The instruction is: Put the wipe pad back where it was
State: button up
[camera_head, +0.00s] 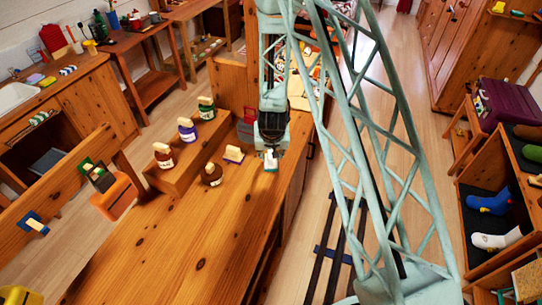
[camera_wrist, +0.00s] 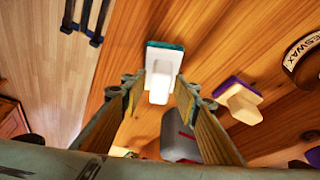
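A wipe pad with a teal base and a pale handle (camera_head: 271,164) is on the wooden counter (camera_head: 190,235), near its right edge. In the wrist view the same pad (camera_wrist: 160,75) is just beyond my fingertips, its white handle toward me. My gripper (camera_head: 271,150) is directly above it, pointing down. In the wrist view my gripper (camera_wrist: 157,95) has its fingers apart, and I see no clear contact with the handle. A second pad with a purple base and cream handle (camera_head: 234,155) lies to the left; it also shows in the wrist view (camera_wrist: 238,100).
A grey and red object (camera_wrist: 180,135) is close by. The counter's front is clear.

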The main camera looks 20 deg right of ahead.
jog(key=shift+r, duration=0.15)
jog(key=shift+v, duration=1.5)
jog(key=p+v, duration=0.1)
jog(key=v, duration=0.8)
